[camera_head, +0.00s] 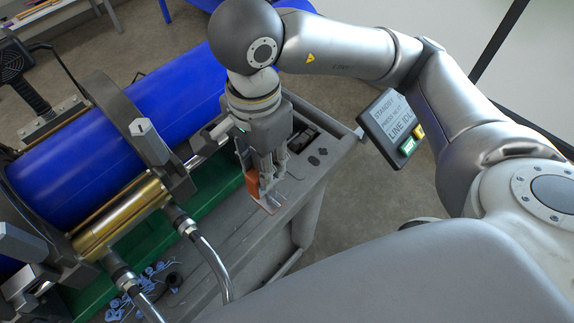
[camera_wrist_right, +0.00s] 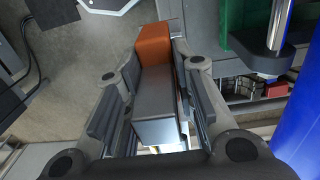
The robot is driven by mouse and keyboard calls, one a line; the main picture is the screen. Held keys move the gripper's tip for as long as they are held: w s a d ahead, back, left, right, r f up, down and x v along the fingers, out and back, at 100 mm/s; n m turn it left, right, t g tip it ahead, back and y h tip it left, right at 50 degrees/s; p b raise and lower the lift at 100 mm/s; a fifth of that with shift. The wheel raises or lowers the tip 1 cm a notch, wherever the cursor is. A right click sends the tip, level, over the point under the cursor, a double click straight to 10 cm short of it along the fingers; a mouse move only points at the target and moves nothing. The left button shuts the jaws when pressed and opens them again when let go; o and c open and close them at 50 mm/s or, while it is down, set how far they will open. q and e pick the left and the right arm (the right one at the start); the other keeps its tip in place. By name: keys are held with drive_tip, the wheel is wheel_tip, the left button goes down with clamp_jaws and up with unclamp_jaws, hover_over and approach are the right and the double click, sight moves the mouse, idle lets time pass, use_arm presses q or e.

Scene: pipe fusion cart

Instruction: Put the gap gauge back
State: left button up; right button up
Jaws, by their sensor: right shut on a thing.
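The gap gauge is a block with an orange end (camera_head: 252,182) and a grey body, which shows best in the right wrist view (camera_wrist_right: 156,92). My right gripper (camera_head: 268,188) points down over the grey cart top and is shut on the gauge, with a finger on each side of it. In the right wrist view the orange end (camera_wrist_right: 154,43) sticks out beyond the fingers. I cannot tell whether the gauge touches the cart top (camera_head: 240,222); the fingers hide part of it. My left gripper is not in view.
A blue pipe (camera_head: 180,97) lies in the fusion machine's clamps to the left, with a green tray (camera_head: 205,188) below. Hoses (camera_head: 211,264) and blue shavings (camera_head: 150,285) are in front. A display panel (camera_head: 392,124) stands right of the cart.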

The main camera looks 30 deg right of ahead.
drive_tip(key=w+d+f+p, duration=0.6)
drive_tip(key=w+d+f, duration=0.3)
drive_tip(key=f, duration=0.4)
drive_tip(key=shift+w+d, duration=0.3)
drive_tip(key=shift+w, duration=0.15)
drive_tip(key=shift+f, duration=0.1)
drive_tip(key=o, duration=1)
drive_tip(key=shift+c, duration=0.2)
